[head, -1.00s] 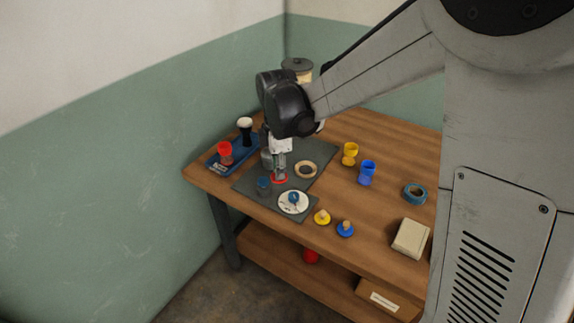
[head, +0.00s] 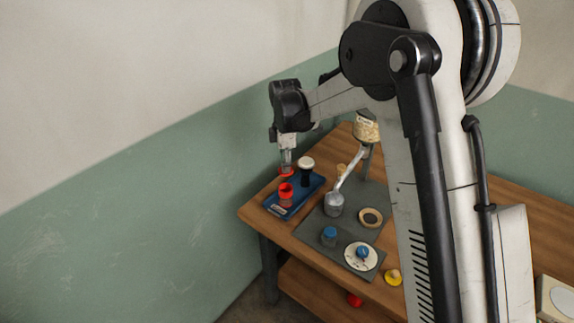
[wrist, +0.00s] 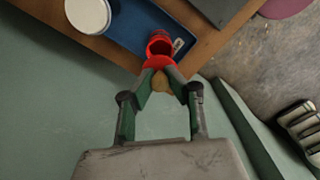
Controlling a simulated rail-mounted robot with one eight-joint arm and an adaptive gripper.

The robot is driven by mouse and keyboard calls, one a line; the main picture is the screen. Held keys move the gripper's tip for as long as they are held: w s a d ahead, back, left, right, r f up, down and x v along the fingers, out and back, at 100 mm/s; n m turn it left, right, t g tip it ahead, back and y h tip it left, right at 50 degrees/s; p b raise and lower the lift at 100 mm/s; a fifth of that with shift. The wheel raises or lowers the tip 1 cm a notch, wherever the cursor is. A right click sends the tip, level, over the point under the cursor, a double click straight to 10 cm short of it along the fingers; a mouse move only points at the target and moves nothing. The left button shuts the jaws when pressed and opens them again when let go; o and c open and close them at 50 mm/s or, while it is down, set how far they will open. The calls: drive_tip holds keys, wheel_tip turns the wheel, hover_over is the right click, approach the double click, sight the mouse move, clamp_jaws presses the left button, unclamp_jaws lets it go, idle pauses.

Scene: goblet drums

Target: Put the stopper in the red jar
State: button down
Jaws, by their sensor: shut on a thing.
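The red jar (head: 286,194), a small goblet shape with a dark open mouth, stands upright on the blue tray (head: 272,207). In the wrist view the jar (wrist: 159,44) is just beyond my fingertips. My gripper (head: 287,164) is shut on the red stopper (head: 286,173) by its wooden knob (wrist: 160,82).
Wall lies behind.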

sight(286, 174)
drive_tip(key=shift+f+b, duration=0.7)
drive_tip(key=shift+f, duration=1.3)
drive_tip(key=shift+f+b, duration=0.8)
drive_tip(key=shift+f, duration=0.2)
drive_tip(key=shift+f+b, duration=0.25)
drive_tip(key=shift+b, duration=0.8)
idle(0.4)
idle(0.4)
drive_tip(key=c, duration=1.2)
unclamp_jaws()
drive_tip(key=shift+r, duration=0.1)
drive_tip(key=shift+r+p, duration=1.4)
drive_tip(key=shift+r, duration=2.05)
drive_tip(key=shift+c, duration=0.2)
clamp_jaws()
